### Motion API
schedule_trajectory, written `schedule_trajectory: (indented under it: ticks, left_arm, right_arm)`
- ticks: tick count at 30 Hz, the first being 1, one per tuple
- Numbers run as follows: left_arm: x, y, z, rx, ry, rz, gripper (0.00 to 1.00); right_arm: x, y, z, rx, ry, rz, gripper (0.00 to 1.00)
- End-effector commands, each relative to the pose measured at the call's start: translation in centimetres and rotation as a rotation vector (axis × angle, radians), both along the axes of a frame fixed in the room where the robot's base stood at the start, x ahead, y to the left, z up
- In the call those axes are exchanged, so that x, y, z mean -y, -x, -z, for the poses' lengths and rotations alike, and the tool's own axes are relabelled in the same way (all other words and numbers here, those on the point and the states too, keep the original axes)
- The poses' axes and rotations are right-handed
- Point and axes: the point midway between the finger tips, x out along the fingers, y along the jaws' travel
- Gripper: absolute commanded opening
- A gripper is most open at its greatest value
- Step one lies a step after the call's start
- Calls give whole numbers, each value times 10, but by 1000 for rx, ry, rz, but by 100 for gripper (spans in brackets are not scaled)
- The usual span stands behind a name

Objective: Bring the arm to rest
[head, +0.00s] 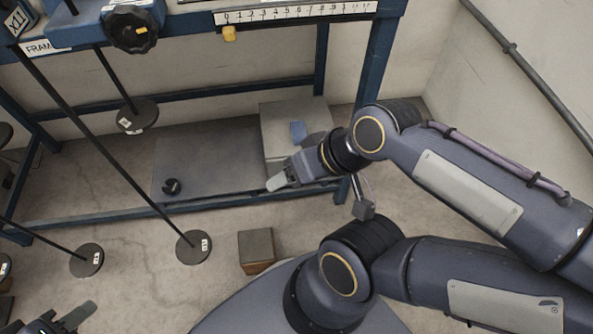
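My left gripper (65,319) is at the bottom left corner, largely cut off by the picture's edge. One grey finger and a small green light show; its opening cannot be made out. My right arm comes in from the right and bends back toward the middle. Its gripper (281,180) points left in front of the frame's low shelf, a pale fingertip showing. Its opening cannot be judged from this angle, and I see nothing held in it.
A blue frame (364,72) carries a scale (295,13) with a yellow pointer (229,33) near 0. Rods bear round weights (193,247). A grey box (284,117) stands behind my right gripper; a small brown block (256,247) is on the floor. A pipe runs along the right wall.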

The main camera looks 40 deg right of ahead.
Motion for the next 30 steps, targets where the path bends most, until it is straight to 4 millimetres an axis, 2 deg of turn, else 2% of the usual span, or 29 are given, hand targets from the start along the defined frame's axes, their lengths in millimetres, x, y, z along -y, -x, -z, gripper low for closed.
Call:
schedule_trajectory:
  ticks: [6, 11, 14, 17, 30]
  left_arm:
    - [0, 0, -2, 0, 0, 0, 36]
    - [0, 0, -24, 0, 0, 0, 36]
    - [0, 0, -51, 0, 0, 0, 36]
    - [0, 0, -87, 0, 0, 0, 36]
    - [0, 0, -255, 0, 0, 0, 36]
  right_arm:
    - [0, -1, -3, 1, 0, 1, 66]
    - [0, -1, -24, 1, -1, 1, 66]
    - [0, -1, -51, 1, -2, 2, 66]
    - [0, -1, -87, 1, -2, 2, 66]
    - [1, -1, -255, 1, -2, 2, 66]
